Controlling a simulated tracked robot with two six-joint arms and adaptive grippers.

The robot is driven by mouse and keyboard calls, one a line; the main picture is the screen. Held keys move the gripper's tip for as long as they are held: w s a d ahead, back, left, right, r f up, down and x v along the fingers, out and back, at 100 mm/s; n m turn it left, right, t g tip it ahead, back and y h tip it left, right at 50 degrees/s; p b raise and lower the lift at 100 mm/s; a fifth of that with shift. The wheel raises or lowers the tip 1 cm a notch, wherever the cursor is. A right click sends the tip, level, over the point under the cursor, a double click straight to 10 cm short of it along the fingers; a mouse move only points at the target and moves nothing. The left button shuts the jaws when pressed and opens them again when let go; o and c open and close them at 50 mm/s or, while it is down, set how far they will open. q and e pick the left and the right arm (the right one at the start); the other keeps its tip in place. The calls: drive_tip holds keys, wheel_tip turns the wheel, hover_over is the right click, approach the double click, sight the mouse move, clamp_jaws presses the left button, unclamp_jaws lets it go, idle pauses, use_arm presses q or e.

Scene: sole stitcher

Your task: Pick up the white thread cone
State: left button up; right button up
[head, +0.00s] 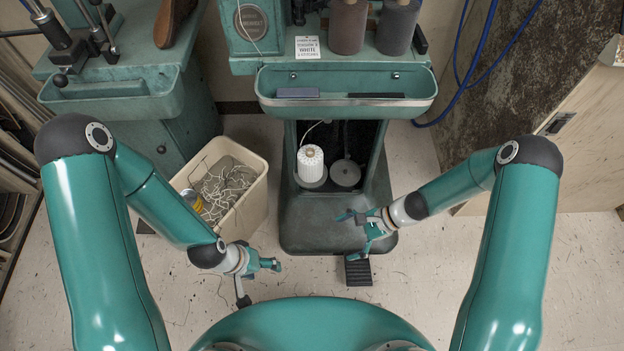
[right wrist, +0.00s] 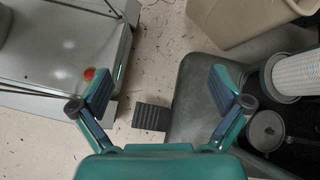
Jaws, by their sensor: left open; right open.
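The white thread cone (head: 311,160) stands upright on a round grey holder inside the open lower bay of the green machine. Its ribbed side also shows at the upper right of the right wrist view (right wrist: 297,72). My right gripper (head: 345,230) is open and empty, in front of the bay and to the right of the cone, apart from it. In the right wrist view its two fingers (right wrist: 163,88) are spread, with a black pedal visible between them. My left gripper (head: 274,265) is open and empty, in front of the bin, well away from the cone.
An empty round holder (head: 345,172) sits to the right of the cone. A green tray (head: 420,85) overhangs the bay. A beige bin (head: 251,205) of thread scraps stands left of the machine. A black pedal (head: 358,272) lies in front. Brown and grey cones (head: 347,25) stand above.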

drive_tip(key=w+f+m+t+y+b, duration=0.45)
drive_tip(key=w+f+m+b, duration=0.2)
drive_tip(key=w+b, duration=0.4)
drive_tip(key=m+t+y+b, duration=0.2)
drive_tip(key=m+t+b, duration=0.15)
drive_tip(key=t, duration=0.25)
approach(321, 165)
drive_tip(key=shift+n, duration=0.3)
drive_tip(key=b+x, duration=0.2)
drive_tip(key=x, duration=0.6)
drive_tip(key=shift+w+a, duration=0.25)
drive_tip(key=b+x, duration=0.2)
drive_tip(key=x, duration=0.2)
drive_tip(key=shift+w+a+f, duration=0.15)
drive_tip(key=shift+w+a, duration=0.05)
drive_tip(key=shift+a, duration=0.05)
drive_tip(key=shift+w+a, duration=0.2)
drive_tip(key=shift+a, duration=0.15)
use_arm(q)
wheel_tip(321, 165, down, 21)
use_arm(e)
drive_tip(key=c, duration=1)
drive_tip(key=shift+r, duration=0.2)
drive_tip(key=shift+c, duration=0.8)
